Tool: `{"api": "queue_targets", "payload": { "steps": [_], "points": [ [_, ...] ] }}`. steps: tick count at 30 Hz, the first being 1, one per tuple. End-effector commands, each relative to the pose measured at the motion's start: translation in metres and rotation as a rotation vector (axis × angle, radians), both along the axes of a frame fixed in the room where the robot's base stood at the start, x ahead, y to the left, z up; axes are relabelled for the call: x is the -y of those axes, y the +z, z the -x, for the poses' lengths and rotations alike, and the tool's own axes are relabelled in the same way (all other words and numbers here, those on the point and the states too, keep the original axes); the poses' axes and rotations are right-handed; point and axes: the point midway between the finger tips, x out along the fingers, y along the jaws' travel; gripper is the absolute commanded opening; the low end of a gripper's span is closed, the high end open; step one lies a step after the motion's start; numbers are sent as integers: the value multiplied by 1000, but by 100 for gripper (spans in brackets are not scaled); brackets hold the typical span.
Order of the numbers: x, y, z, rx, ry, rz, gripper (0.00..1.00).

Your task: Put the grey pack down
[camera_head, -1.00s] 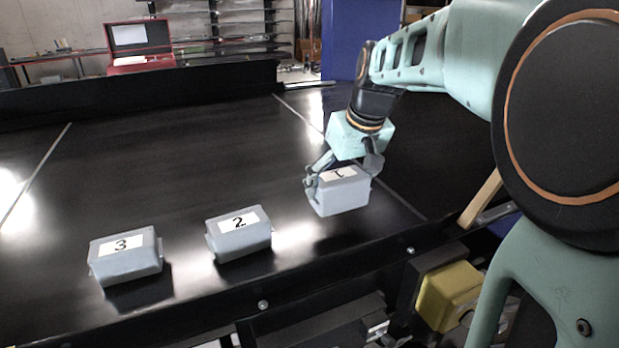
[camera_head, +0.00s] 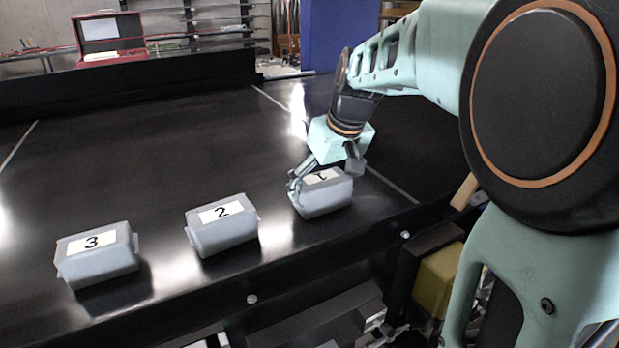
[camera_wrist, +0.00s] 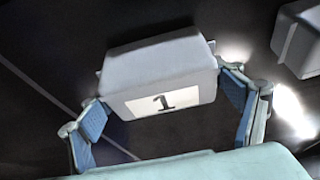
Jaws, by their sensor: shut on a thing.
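The grey pack (camera_head: 322,198) with a white label marked 1 is on or just above the black conveyor belt (camera_head: 150,150), right of the other packs; I cannot tell whether it touches. My gripper (camera_head: 323,175) is shut on it from above, one finger on each side. In the wrist view the pack (camera_wrist: 160,75) sits between the blue finger pads of my gripper (camera_wrist: 164,103), its label facing the camera. The pack's underside is hidden.
Two similar grey packs, marked 2 (camera_head: 225,236) and 3 (camera_head: 98,264), stand on the belt to the left. Part of another pack (camera_wrist: 299,40) shows in the wrist view. The belt's front rail (camera_head: 330,260) is close. Behind the packs the belt is clear.

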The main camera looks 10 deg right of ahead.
Motion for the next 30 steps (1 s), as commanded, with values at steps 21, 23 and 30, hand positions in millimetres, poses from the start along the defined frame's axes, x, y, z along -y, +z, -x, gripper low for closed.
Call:
{"api": "queue_targets", "payload": {
  "steps": [21,23,30],
  "points": [
    [1,9,2,2,-1,1,100],
    [2,19,6,4,-1,2,100],
    [8,68,25,6,0,1,100]
  ]
}}
